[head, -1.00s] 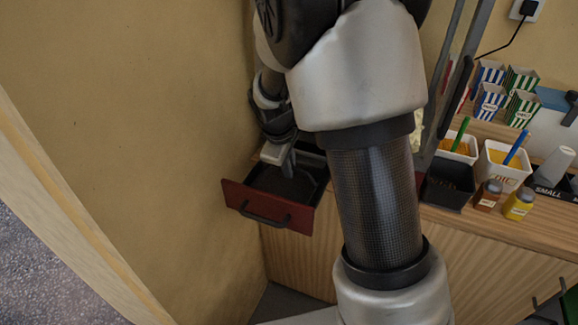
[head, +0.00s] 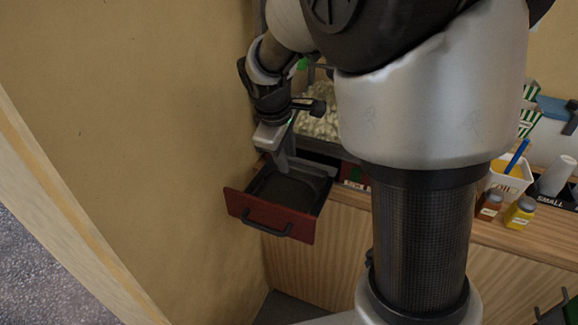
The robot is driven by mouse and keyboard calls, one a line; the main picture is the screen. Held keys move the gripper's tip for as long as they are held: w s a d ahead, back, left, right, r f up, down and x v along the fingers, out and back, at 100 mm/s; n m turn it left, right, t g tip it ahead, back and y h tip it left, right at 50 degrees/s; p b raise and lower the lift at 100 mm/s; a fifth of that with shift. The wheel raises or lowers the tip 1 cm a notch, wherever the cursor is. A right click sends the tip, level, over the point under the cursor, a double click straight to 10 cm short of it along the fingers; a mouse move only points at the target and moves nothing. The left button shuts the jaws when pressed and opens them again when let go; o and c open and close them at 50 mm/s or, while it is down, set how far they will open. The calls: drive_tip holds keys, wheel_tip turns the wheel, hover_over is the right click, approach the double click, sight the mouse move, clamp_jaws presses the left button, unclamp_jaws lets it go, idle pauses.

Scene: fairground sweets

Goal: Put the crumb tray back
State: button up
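The crumb tray (head: 262,221) is a shallow dark drawer with a red front and a dark bar handle. In the head view it sticks out beyond the counter edge, below the popcorn machine, with its front facing me. Its inside looks dark, and its rear end is partly hidden by my gripper. My gripper (head: 281,158) points down over the rear part of the tray, away from the handle. One finger shows clearly; the gap between the fingers cannot be made out. I cannot tell whether the finger touches the tray. Nothing is visibly held.
A plain wall (head: 150,120) stands close on the left. Popcorn (head: 318,124) shows behind my gripper. On the counter to the right are small sauce bottles (head: 519,213), a white tub (head: 507,178) with a blue handle, and a cup holder. My arm hides the middle.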

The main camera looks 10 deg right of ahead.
drive_tip(key=s+r+m+t+y, duration=0.1)
drive_tip(key=s+r+m, duration=0.4)
drive_tip(key=s, duration=0.6)
drive_tip(key=s+d+r+m+t+y, duration=0.1)
drive_tip(key=s+r+m, duration=0.4)
drive_tip(key=s, duration=0.6)
drive_tip(key=shift+s+d+r+m+t, duration=0.3)
drive_tip(key=shift+r+m, duration=0.1)
drive_tip(key=shift+r, duration=0.25)
